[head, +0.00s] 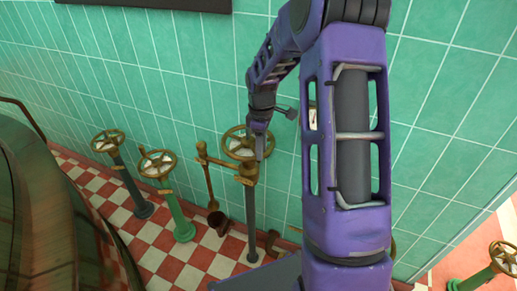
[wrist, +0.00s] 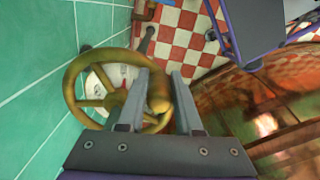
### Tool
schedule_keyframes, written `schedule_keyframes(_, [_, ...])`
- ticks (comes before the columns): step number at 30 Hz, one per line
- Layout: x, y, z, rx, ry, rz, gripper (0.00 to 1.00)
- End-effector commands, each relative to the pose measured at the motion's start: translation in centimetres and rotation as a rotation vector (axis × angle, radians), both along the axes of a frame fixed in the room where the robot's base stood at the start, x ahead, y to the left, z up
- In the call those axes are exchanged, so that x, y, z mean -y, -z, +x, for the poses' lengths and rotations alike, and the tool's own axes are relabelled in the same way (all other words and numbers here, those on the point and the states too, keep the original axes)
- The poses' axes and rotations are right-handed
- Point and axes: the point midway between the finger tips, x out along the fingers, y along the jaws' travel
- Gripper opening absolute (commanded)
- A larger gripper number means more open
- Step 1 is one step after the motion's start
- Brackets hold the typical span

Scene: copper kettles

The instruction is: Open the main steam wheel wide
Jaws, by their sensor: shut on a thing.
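A brass, spoked handwheel (head: 234,149) tops a tall grey post (head: 252,225) near the tiled wall. In the wrist view the same wheel (wrist: 72,92) shows its rim, its spokes and a pale plate with a red mark under them. A brass knob (wrist: 159,88) at the rim sits between my two fingers. My gripper (head: 262,148) is at the right side of this wheel and is shut on the knob; in the wrist view its fingers (wrist: 158,102) stand either side of it. No readable label shows which wheel is the main steam one.
Other brass handwheels stand on a dark post (head: 122,172) and a green post (head: 177,205) to the left, and another (head: 503,256) at the far right. A large copper vessel (head: 35,215) fills the left.

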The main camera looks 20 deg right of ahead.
Motion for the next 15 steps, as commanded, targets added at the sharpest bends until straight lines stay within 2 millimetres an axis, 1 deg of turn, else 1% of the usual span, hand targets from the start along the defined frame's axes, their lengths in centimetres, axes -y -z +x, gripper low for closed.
schedule_keyframes(1, [0.14,-0.40,0.77,0.024,-0.009,-0.001,0.00])
schedule_keyframes(15, [0.06,-0.45,0.90,0.025,-0.043,0.003,0.00])
